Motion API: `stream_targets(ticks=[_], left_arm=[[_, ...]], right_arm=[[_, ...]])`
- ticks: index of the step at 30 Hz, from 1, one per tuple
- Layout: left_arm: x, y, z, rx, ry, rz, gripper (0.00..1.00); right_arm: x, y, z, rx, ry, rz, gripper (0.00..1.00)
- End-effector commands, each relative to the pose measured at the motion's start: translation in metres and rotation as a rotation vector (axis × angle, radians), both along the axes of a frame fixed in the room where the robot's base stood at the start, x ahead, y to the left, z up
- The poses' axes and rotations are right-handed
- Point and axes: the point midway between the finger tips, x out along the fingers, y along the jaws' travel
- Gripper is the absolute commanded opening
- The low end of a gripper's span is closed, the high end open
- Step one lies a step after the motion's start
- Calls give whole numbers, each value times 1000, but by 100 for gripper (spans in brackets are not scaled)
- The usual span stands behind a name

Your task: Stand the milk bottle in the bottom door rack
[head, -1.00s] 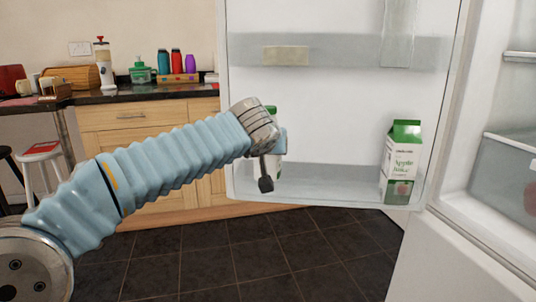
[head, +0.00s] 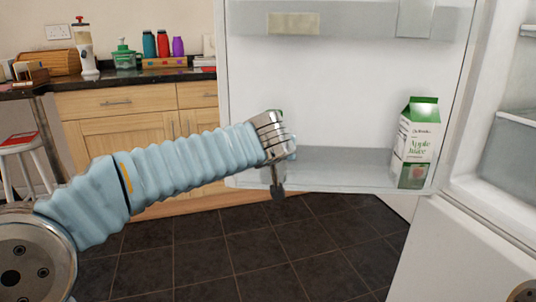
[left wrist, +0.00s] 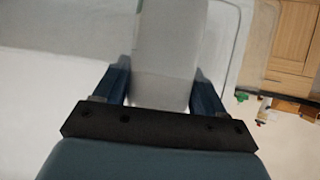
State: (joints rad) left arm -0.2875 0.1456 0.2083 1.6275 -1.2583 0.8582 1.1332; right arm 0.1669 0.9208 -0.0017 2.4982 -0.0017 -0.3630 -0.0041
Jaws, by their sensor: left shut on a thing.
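My left gripper (left wrist: 160,82) is shut on the milk bottle, a pale body (left wrist: 172,45) between its two fingers in the left wrist view. The bottle is at the left end of the bottom door rack (head: 345,165) of the open fridge door. Its base is hidden, so I cannot tell whether it touches the rack floor. My right gripper is not in view.
A green-topped apple juice carton (head: 415,145) stands at the right end of the same rack. The rack's middle is empty. An upper door rack (head: 355,22) is above. The fridge interior (head: 510,130) is at right. A wooden counter (head: 125,115) stands behind at left.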

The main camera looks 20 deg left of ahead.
Motion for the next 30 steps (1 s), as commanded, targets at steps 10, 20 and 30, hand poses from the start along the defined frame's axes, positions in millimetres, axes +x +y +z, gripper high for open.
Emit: stream_targets(ticks=[10, 20, 30], left_arm=[[0, 0, -1, 0, 1, -1, 83], [0, 0, -1, -1, 1, -1, 97], [-37, -9, 21, -2, -3, -2, 97]], right_arm=[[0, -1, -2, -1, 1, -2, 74], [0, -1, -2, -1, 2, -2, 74], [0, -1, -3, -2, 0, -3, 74]])
